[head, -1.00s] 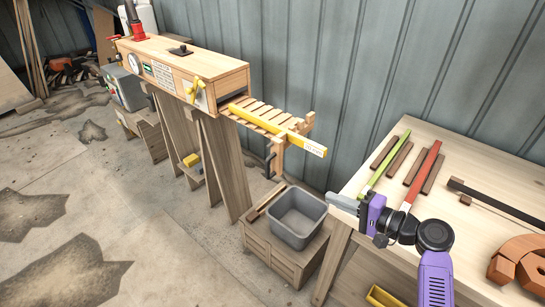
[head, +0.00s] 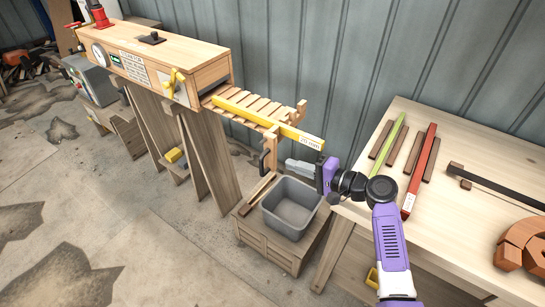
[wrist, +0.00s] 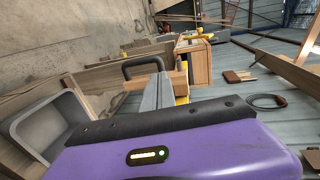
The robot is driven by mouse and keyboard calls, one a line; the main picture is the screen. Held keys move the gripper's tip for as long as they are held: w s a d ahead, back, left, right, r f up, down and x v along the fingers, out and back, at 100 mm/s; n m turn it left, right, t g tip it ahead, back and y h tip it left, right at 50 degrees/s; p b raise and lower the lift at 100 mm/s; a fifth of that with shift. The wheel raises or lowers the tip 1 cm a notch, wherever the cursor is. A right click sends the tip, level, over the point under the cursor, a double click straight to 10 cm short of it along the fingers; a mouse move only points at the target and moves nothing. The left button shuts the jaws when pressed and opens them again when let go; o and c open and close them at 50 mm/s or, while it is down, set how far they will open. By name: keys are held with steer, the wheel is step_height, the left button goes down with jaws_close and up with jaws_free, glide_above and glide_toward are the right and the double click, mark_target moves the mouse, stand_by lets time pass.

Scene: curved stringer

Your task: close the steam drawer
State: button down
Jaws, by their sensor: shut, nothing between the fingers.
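The steam drawer is a slatted wooden rack (head: 250,106) sticking out of the open right end of the wooden steam box (head: 170,58). A yellow bar marked 20 mm (head: 275,124) lies along it. A dark handle (head: 265,162) hangs below the rack's outer end; it also shows in the wrist view (wrist: 142,62). My gripper (head: 290,163) is shut and empty. It points left, just right of the handle and below the bar's outer end. In the wrist view the shut fingers (wrist: 158,92) point toward the handle and rack end; I cannot tell whether they touch.
A grey bin (head: 292,207) stands on a wooden crate (head: 268,240) below my gripper. A workbench (head: 460,220) with green and red bars stands at the right. A corrugated metal wall (head: 330,60) runs behind. Open floor lies at the front left.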

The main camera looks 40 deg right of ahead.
steer(key=x, duration=0.7)
steer(key=shift+w+a+f+p, duration=0.1)
steer(key=shift+w+p, duration=0.25)
steer(key=shift+p, duration=0.05)
